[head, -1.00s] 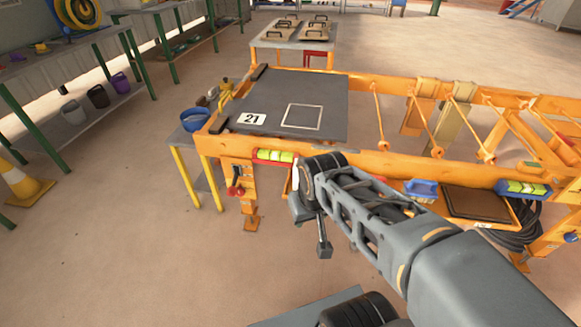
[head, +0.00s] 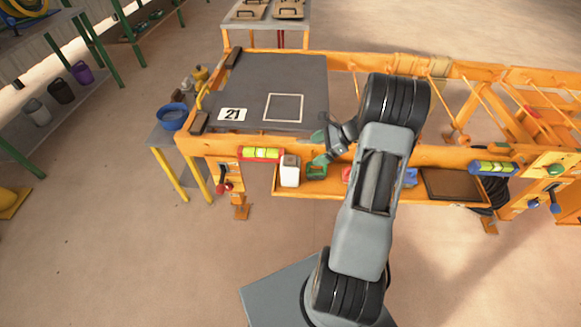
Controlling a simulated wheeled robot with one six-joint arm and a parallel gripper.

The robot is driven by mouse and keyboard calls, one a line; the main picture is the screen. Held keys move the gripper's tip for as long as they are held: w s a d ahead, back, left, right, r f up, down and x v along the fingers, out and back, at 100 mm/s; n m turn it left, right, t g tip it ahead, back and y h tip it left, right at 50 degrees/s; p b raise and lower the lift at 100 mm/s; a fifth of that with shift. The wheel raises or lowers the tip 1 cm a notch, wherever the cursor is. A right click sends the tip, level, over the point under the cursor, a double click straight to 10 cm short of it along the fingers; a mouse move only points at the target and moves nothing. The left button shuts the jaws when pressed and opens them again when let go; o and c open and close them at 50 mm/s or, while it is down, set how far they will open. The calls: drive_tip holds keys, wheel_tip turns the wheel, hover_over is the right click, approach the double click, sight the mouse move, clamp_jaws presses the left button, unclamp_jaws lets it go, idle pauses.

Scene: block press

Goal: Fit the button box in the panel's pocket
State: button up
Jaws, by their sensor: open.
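The dark grey panel (head: 270,72) lies flat on the orange frame, with a white square outline (head: 284,95) and a "21" label (head: 232,114) on it. I cannot tell whether the outline is the pocket or has depth. My gripper (head: 320,148) is open, its green fingertips apart at the frame's front rail, right of and below the outline. Nothing shows between them. On the shelf below stand a white box (head: 289,174) with a brownish top and a green item (head: 316,171) just under my gripper. I cannot tell which thing is the button box.
A red item (head: 346,174) and a blue item (head: 411,177) on the shelf are partly hidden by my arm. A brown tray (head: 452,185) lies farther right. A blue bowl (head: 172,117) stands left of the panel. The panel's top is clear.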

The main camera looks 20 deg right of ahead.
sight(296, 159)
drive_tip(key=shift+m+t, duration=0.4)
drive_tip(key=shift+m, duration=0.4)
drive_tip(key=w+a+f, duration=0.1)
drive_tip(key=f, duration=0.1)
drive_tip(key=w+a+f, duration=0.2)
drive_tip(key=f, duration=0.1)
drive_tip(key=shift+w+a+f, duration=0.15)
drive_tip(key=shift+a+f, duration=0.1)
drive_tip(key=shift+f, duration=0.05)
drive_tip(key=shift+x, duration=3.1)
drive_tip(key=shift+r, duration=0.15)
drive_tip(key=c, duration=1.7)
